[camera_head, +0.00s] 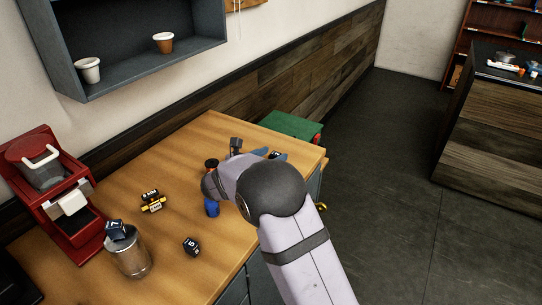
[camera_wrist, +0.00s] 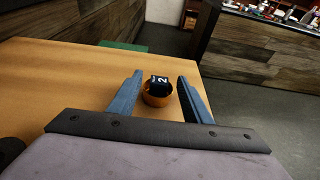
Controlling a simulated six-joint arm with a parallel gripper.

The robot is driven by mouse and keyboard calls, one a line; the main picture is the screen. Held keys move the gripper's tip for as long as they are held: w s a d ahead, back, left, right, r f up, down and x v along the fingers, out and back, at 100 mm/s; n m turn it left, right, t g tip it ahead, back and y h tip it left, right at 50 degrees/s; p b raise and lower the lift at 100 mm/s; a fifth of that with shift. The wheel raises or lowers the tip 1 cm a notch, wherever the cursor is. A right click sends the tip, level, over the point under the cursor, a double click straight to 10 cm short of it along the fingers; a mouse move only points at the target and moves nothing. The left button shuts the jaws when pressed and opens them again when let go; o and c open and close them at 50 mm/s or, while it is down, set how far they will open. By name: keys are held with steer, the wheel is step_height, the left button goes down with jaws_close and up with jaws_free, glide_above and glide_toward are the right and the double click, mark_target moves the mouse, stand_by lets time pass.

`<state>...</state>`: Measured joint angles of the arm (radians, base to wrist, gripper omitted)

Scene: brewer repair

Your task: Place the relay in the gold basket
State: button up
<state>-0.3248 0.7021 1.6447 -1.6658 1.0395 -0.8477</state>
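A small round gold-orange basket (camera_wrist: 156,101) stands on the wooden table near its far edge in the wrist view. A dark block (camera_wrist: 159,82) marked "2" sits in its mouth and shows above the rim; I cannot tell for certain that it is the relay. My gripper (camera_wrist: 160,76) is open, with one blue finger on each side of the basket and block in the picture. I cannot tell whether the fingers touch either. In the head view, my arm hides the basket, and only part of the block (camera_head: 275,155) shows beside the blue fingers.
A green surface (camera_head: 290,125) lies beyond the far edge.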

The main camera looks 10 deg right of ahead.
steer(key=shift+r, duration=0.1)
stand_by(0.5)
step_height(320, 180, up, 7)
steer(key=p, duration=0.5)
steer(key=s+d+f+m+g, duration=0.1)
steer(key=s+m, duration=0.1)
steer(key=s, duration=0.1)
steer(key=s+d+f+m+g, duration=0.1)
steer(key=s+d+m+g, duration=0.1)
steer(key=s, duration=0.1)
steer(key=s+d+f+m+g+y+p, duration=0.1)
steer(key=s+d, duration=0.1)
steer(key=s, duration=0.1)
steer(key=shift+s+m, duration=0.1)
steer(key=shift+m, duration=0.3)
steer(key=s+a+f+m+g+y, duration=0.2)
steer(key=s+m+y, duration=0.1)
steer(key=s+m, duration=0.4)
steer(key=s+a+f+m+g+y+p, duration=0.1)
steer(key=s+a+f+m+g+y, duration=0.1)
steer(key=s+m, duration=0.5)
steer(key=s+a+f+m+g+y+p, duration=0.1)
steer(key=s+m, duration=0.6)
steer(key=s, duration=0.8)
steer(key=a+f+g+y, duration=0.1)
steer(key=a+y, duration=0.1)
steer(key=y, duration=0.1)
steer(key=shift+a, duration=0.2)
